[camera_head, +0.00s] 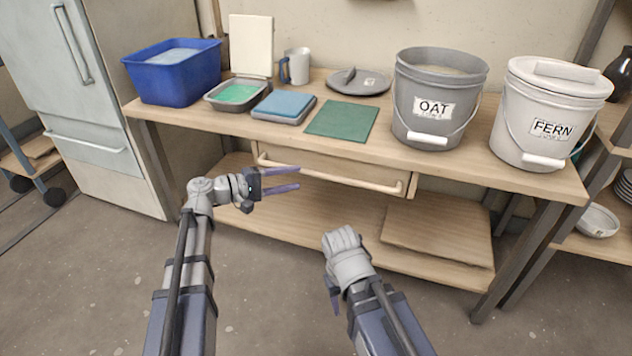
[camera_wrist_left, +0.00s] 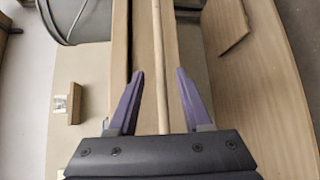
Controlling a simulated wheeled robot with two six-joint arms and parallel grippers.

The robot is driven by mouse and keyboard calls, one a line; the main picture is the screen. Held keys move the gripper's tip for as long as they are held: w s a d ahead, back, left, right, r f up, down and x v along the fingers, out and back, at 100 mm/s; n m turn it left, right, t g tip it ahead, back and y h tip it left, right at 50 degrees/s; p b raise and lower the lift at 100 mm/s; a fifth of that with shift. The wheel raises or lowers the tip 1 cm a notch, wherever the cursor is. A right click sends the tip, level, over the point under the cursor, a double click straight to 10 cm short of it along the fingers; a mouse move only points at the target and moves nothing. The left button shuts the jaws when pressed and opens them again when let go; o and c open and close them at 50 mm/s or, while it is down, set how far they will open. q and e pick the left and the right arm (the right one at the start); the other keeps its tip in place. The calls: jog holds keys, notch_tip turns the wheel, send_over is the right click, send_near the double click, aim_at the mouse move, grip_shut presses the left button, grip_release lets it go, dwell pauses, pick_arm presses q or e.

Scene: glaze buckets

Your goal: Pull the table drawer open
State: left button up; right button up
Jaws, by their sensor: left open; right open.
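The table drawer (camera_head: 335,167) sits under the worktop and looks shut or nearly shut. Its long wooden bar handle (camera_head: 370,184) runs across the front. My left gripper (camera_head: 298,178) is open, its fingers pointing right near the left half of the handle. In the left wrist view, the handle (camera_wrist_left: 157,25) runs between the two open fingers of the left gripper (camera_wrist_left: 160,72), with gaps on both sides. I cannot tell how deep the bar lies between them. My right gripper (camera_head: 335,304) is low in front of the table, mostly hidden by its own wrist; a purple finger shows.
On the worktop (camera_head: 290,136) stand a blue tub (camera_head: 173,85), a grey OAT bucket (camera_head: 410,112), a white FERN bucket (camera_head: 515,120) and a green mat (camera_head: 343,120). A lower shelf (camera_head: 330,210) with a board (camera_head: 437,232) lies below the drawer. Floor in front is clear.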

aim_at(312, 174)
pick_arm(q)
jog(key=b+x, duration=0.1)
jog(key=x, duration=0.6)
jog(key=shift+w+d+f, duration=0.1)
jog(key=shift+w+d, duration=0.1)
jog(key=shift+d, duration=0.1)
grip_shut()
dwell(1.2)
